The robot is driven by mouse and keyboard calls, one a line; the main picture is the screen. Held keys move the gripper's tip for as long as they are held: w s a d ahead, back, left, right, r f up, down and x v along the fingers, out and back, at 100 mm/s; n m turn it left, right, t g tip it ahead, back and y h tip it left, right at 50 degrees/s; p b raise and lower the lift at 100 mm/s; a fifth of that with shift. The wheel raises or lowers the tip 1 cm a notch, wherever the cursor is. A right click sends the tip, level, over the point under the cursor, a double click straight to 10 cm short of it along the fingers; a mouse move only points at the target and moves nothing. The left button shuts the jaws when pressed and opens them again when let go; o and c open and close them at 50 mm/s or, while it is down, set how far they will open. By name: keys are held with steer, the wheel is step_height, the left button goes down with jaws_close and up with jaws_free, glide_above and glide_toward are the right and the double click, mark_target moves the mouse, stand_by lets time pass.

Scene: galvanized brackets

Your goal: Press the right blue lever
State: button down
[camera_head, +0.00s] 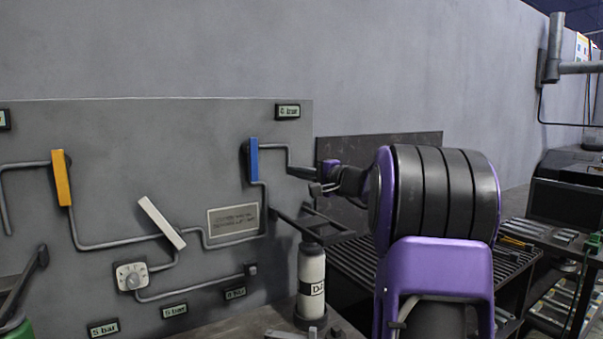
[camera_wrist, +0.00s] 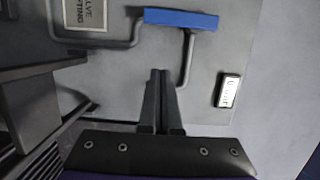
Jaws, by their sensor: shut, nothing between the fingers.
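A blue lever (camera_head: 254,160) stands nearly upright on the right part of the grey wall panel (camera_head: 100,130) in the head view. In the wrist view the blue lever (camera_wrist: 181,18) lies across the top, beyond my fingertips. My gripper (camera_head: 303,172) is to the right of the lever in the head view, apart from it. In the wrist view my gripper (camera_wrist: 160,73) has its fingers together with nothing between them, pointing toward the pipe and the lever. It is the only blue lever that I see.
A yellow lever (camera_head: 62,178) and a tilted white lever (camera_head: 162,223) are further left on the panel, joined by grey pipes. A white bottle (camera_head: 311,275) stands below my gripper. A small display (camera_head: 288,111) is above the blue lever. A slatted bench (camera_head: 350,262) is at the right.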

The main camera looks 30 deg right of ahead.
mark_target(251, 159)
steer(key=w+a, duration=0.5)
steer(key=shift+a, duration=0.25)
steer(key=shift+d+f, duration=0.1)
stand_by(0.4)
steer(key=shift+a+m, duration=0.2)
steer(key=shift+m, duration=0.1)
